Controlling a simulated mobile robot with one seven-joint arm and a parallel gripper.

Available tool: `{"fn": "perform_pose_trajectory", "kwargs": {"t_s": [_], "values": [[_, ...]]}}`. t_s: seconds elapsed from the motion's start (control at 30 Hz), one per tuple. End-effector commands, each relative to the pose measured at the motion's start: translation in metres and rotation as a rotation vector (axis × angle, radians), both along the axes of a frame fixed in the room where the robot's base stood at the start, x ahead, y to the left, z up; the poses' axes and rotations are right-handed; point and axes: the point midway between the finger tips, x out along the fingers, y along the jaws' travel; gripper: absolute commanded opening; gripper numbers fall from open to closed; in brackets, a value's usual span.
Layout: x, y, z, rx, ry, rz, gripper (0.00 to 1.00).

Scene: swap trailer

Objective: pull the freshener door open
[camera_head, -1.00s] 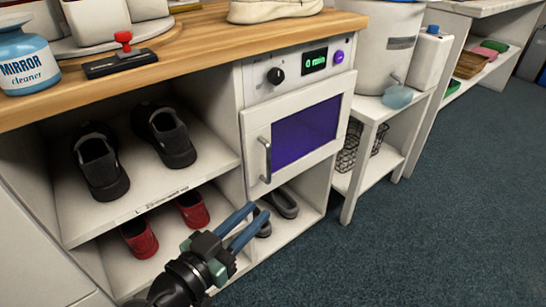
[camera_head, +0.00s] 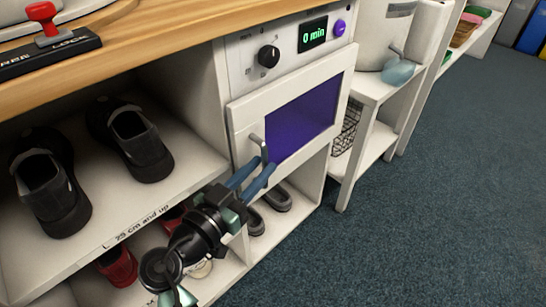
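The freshener door (camera_head: 238,130) is a white framed panel with a dark purple window (camera_head: 302,122), and it looks shut. Its grey metal bar handle (camera_head: 265,146) stands upright on the left side of the door. My gripper (camera_head: 263,165) has two blue fingers with a gap between them, pointing up at the lower end of the handle. The fingertips overlap the handle's lower end in this view. I cannot tell whether they touch it. The control panel above the door has a black knob (camera_head: 268,57), a display (camera_head: 313,35) reading 0 min, and a purple button (camera_head: 339,28).
Left of the freshener, a shelf (camera_head: 190,157) holds black shoes (camera_head: 140,147), with red shoes (camera_head: 118,267) below. Grey shoes (camera_head: 276,199) sit under the door. A white side stand (camera_head: 372,88) is at the right. The blue carpet (camera_head: 420,220) is clear.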

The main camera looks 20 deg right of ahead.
Motion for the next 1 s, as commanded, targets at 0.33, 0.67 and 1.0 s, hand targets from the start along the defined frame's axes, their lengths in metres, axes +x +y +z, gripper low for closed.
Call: {"fn": "perform_pose_trajectory", "kwargs": {"t_s": [0.33, 0.67, 1.0], "values": [[0.025, -0.042, -0.001, -0.001, 0.001, -0.001, 0.27], [0.028, -0.046, 0.0, -0.001, 0.001, 0.0, 0.27], [0.027, -0.045, 0.0, -0.001, 0.001, 0.0, 0.0]]}}
